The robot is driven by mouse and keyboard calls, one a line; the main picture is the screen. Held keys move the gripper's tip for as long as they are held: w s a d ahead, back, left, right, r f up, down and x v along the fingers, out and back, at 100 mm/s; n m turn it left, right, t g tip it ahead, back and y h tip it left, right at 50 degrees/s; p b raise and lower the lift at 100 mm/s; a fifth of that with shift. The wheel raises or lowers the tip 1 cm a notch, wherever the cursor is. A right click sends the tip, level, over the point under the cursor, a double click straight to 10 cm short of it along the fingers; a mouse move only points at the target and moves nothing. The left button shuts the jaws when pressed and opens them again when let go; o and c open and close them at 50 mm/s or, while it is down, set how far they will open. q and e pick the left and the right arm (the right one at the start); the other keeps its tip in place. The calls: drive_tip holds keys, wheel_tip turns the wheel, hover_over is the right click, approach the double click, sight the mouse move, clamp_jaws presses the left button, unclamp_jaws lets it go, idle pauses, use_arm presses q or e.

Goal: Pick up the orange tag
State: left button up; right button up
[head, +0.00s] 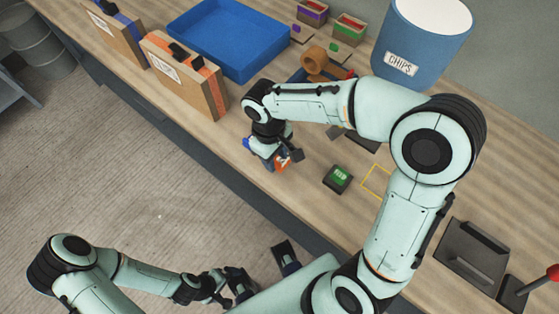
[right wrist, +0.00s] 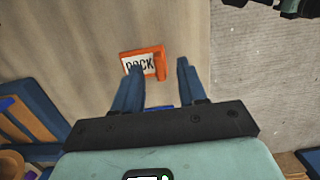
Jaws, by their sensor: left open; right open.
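The orange tag (head: 282,161) lies on the wooden bench near its front edge, partly hidden by my right gripper in the head view. In the right wrist view the tag (right wrist: 159,66) has a white label with dark letters, the first one hard to read. My right gripper (head: 273,158) is open, pointing down over the tag. Its two blue fingers (right wrist: 158,75) are apart; the tag shows at and just beyond the left fingertip, and I cannot tell whether they touch. My left gripper (head: 267,276) is open and empty, low in front of the bench.
A small black device with a green screen (head: 338,178) stands right of the tag, beside a yellow outlined square (head: 376,181). A blue tray (head: 232,40), cardboard boxes (head: 184,75) and a blue chips bin (head: 420,40) stand further back. Bare bench lies around the tag.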

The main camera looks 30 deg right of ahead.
drive_tip(key=shift+f, duration=0.55)
clamp_jaws()
drive_tip(key=shift+r, duration=0.15)
